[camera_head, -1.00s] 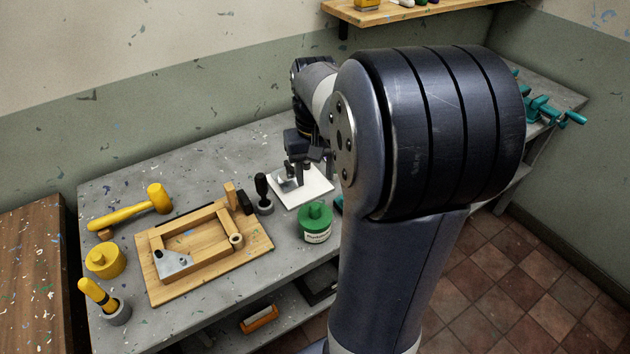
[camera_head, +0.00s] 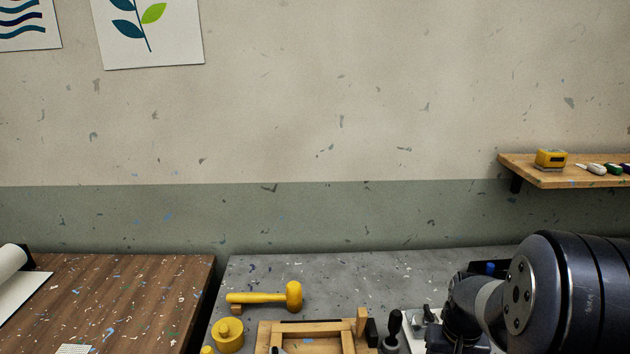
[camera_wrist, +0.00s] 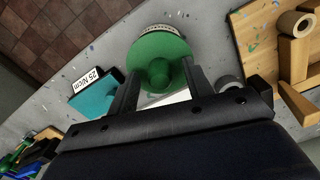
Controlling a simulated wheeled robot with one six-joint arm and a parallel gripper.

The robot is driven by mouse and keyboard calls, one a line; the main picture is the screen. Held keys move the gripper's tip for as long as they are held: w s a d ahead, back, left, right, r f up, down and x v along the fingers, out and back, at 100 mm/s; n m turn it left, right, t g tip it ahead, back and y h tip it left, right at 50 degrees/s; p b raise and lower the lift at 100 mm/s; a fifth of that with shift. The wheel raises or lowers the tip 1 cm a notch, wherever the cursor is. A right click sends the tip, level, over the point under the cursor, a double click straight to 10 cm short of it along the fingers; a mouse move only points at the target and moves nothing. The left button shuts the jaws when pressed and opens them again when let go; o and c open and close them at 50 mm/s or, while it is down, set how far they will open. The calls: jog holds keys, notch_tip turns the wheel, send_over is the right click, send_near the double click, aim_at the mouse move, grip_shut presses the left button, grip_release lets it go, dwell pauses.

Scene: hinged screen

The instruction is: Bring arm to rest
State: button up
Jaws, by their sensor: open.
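My arm (camera_head: 585,300) fills the lower right corner of the head view, bent over the grey bench. My gripper (camera_wrist: 160,88) shows in the wrist view with its two dark fingers apart and nothing clasped between them. A green round container with a knob (camera_wrist: 158,50) stands on the bench beyond the fingertips. A teal box with a white label (camera_wrist: 95,98) lies beside the left finger. In the head view the fingertips are hidden or cut off by the lower edge.
The grey bench (camera_head: 350,270) holds a yellow mallet (camera_head: 265,297), a yellow pot (camera_head: 228,335) and a wooden frame (camera_head: 315,330). A wooden shelf (camera_head: 570,178) is on the wall at right. A brown table (camera_head: 130,290) stands at left. The bench's back strip is mostly clear.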

jog(key=shift+r, duration=0.7)
jog(key=shift+f, duration=0.1)
